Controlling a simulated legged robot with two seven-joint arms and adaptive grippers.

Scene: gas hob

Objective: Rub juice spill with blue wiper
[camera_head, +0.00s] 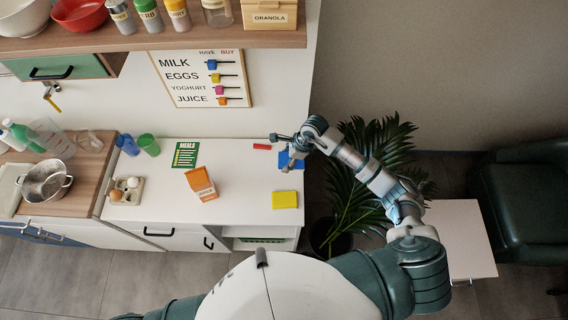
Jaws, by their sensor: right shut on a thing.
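A blue wiper (286,162) is at the right end of the white counter, near its back. My right gripper (284,148) comes in from the right and is shut on it; the gripper partly covers the wiper. I cannot tell whether the wiper touches the counter. An orange-and-white carton (203,187) is at the middle of the counter, left of the wiper. I cannot make out a juice spill clearly. My left gripper is out of the picture.
A yellow cloth or sponge (285,200) lies in front of the wiper, and a small red item (262,147) lies behind it. An egg holder (126,191), green cup (149,145) and green meals card (186,154) are farther left. A plant (350,190) stands beyond the counter's right edge.

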